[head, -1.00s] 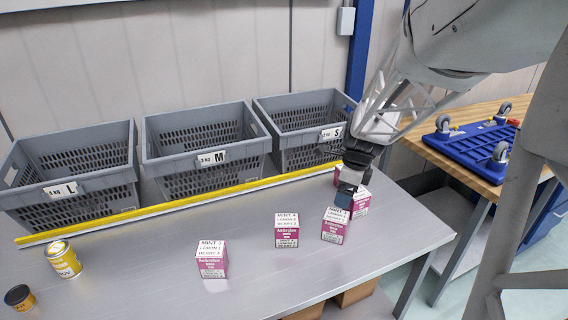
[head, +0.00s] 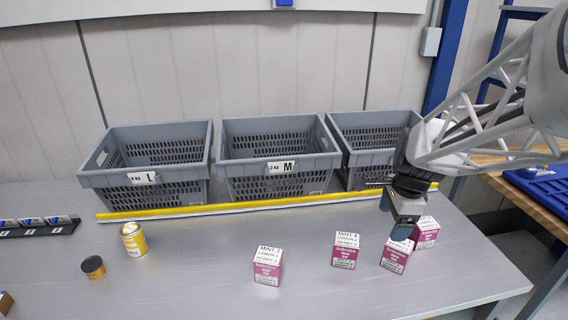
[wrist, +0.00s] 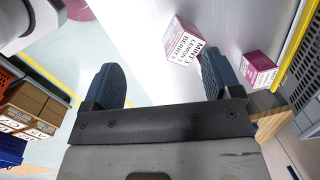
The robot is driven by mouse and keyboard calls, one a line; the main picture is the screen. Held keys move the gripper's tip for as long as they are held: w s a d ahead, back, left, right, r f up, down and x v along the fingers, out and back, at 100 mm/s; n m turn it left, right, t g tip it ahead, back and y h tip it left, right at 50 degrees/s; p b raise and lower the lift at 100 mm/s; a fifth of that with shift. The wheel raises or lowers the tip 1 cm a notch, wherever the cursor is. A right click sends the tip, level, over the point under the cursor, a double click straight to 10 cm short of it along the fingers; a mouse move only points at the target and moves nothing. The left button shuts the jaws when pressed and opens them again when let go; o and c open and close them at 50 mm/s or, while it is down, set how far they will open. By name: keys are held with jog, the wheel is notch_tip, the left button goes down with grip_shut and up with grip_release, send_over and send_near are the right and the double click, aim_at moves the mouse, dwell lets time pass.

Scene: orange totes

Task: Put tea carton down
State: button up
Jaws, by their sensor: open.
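Several white-and-magenta tea cartons stand upright on the grey metal table (head: 200,290). One carton (head: 267,266) is front centre, and another (head: 345,252) is to its right. A third carton (head: 394,259) is just below my gripper (head: 402,230), whose fingers overlap its top edge in the head view. One more carton (head: 427,236) is behind it to the right, partly hidden. In the wrist view my gripper (wrist: 160,80) is open with nothing between its fingers.
Three grey crates, L (head: 145,190), M (head: 282,180) and one behind my arm (head: 365,150), line the back behind a yellow strip (head: 250,204). A yellow can (head: 134,241) and a dark-lidded tin (head: 93,267) stand left. The front-left table is mostly clear.

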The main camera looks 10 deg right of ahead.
jog(key=s+a+r+n, duration=0.2)
jog(key=s+a+n, duration=0.5)
jog(key=n, duration=0.2)
jog(key=s+a+r+n+t+h, duration=0.1)
jog(key=s+a+r+n, duration=0.2)
jog(key=s+a+n, duration=0.5)
jog(key=shift+n, duration=1.2)
